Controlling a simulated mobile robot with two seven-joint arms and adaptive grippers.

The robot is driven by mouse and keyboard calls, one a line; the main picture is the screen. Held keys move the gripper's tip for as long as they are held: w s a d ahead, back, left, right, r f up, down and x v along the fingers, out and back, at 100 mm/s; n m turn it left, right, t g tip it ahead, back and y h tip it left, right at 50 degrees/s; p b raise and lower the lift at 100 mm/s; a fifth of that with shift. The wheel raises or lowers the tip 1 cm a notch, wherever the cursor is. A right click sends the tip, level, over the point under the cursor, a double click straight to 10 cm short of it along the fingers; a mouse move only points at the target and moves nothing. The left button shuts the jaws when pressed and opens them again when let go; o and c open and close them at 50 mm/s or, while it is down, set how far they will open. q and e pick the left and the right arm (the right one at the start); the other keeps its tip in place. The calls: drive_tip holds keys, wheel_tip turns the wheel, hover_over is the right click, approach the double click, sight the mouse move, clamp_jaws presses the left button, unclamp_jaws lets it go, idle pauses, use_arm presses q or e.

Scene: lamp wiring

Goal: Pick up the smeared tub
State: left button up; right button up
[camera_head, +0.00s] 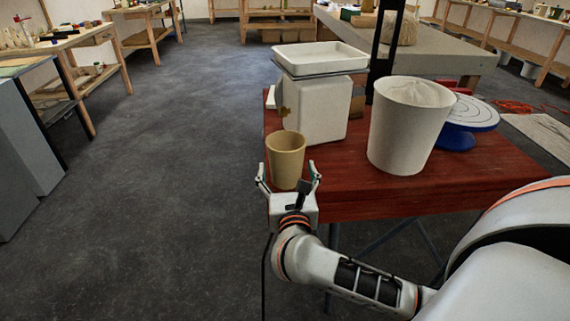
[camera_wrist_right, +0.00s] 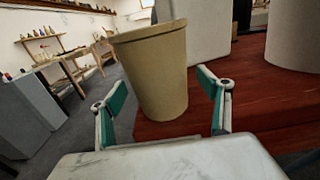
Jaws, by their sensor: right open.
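A tan tub (camera_head: 286,160) stands upright at the left front corner of the red-brown table (camera_head: 370,200). In the right wrist view the tub (camera_wrist_right: 155,75) fills the space ahead of the fingers; I cannot make out a clear smear on it. My right gripper (camera_head: 289,182) is open at the tub's near side, its two fingers spread to the left and right of the tub's lower part. In the right wrist view the open gripper (camera_wrist_right: 165,105) has teal finger pads. I cannot tell whether either finger touches the tub. My left gripper is not in view.
A white box-shaped scale (camera_head: 315,110) with a tray (camera_head: 320,57) on top stands just behind the tub. A large white bucket (camera_head: 402,130) of pale material and a blue-based turntable (camera_head: 465,122) stand to the right. Open floor lies left of the table.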

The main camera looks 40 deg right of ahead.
drive_tip(key=shift+x, duration=1.05)
drive_tip(key=c, duration=1.5)
drive_tip(key=shift+r, duration=0.1)
